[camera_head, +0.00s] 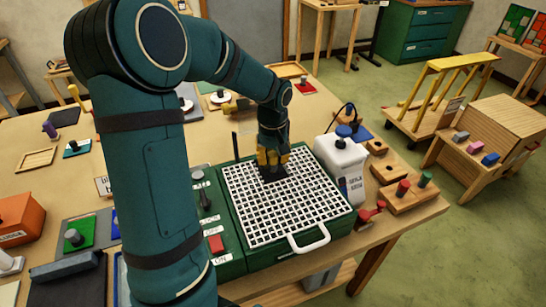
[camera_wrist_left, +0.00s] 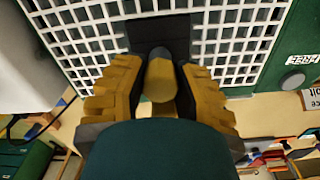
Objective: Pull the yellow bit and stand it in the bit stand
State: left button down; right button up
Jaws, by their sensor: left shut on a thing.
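My left gripper (camera_head: 272,158) is shut on the yellow bit, over the white grid. In the left wrist view the yellow bit (camera_wrist_left: 160,80) sits between the two ochre fingers of the gripper (camera_wrist_left: 160,92), with a dark round part at its far end. That end is over a dark square (camera_head: 273,176) in the grid; I cannot tell whether it is still seated there. A wooden block (camera_head: 417,197) with a red bit (camera_head: 403,187) and a green bit (camera_head: 425,179) upright in it looks like the bit stand. My right gripper is out of view.
The white grid (camera_head: 300,205) tops a green box with a white handle (camera_head: 309,240). A white bottle (camera_head: 342,165) with a blue cap stands between the grid and the wooden block. Another wooden block with dark holes (camera_head: 385,168) is behind. A small red item (camera_head: 369,212) lies nearby.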

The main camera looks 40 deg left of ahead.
pick_arm(q)
jog(key=shift+a+r+p, duration=0.1)
jog(key=shift+r+p, duration=0.25)
jog(key=shift+r, duration=0.2)
dwell(0.6)
jog(key=shift+r+p, duration=0.65)
jog(key=shift+r, duration=0.1)
jog(key=c, duration=1.3)
grip_release()
jog(key=shift+c, duration=0.2)
grip_shut()
